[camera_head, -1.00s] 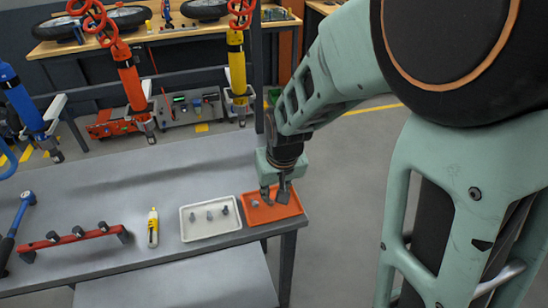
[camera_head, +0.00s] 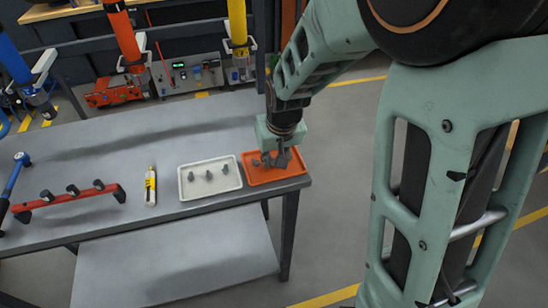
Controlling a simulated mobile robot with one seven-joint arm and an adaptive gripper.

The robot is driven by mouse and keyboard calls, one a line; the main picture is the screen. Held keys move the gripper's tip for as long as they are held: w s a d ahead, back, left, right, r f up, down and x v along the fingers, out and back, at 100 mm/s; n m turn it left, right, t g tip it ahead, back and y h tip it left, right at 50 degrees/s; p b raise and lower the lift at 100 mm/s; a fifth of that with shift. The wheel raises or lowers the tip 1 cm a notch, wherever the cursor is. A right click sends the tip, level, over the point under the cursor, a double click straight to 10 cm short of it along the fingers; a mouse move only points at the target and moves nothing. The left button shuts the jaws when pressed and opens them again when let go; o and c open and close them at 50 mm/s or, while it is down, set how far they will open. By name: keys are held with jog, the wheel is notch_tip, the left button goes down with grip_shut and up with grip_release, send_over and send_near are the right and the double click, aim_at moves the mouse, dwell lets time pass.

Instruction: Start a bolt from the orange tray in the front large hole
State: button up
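The orange tray (camera_head: 290,174) lies at the right end of the grey table. One small grey bolt (camera_head: 256,163) shows at its left side. My gripper (camera_head: 275,162) points down into the tray, just right of that bolt. Its two fingers look apart, so it appears open. Whether another bolt is between or behind the fingers is hidden. I cannot make out the front large hole anywhere in this view.
A white tray (camera_head: 212,193) with several small grey bolts stands left of the orange tray. A yellow and white bottle (camera_head: 150,186), a red bar with dark knobs (camera_head: 75,196) and a blue-handled tool (camera_head: 14,178) lie further left. Coloured tools hang above the table's back.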

grip_shut()
jog(key=shift+r+p, duration=1.8)
jog(key=shift+r, duration=0.7)
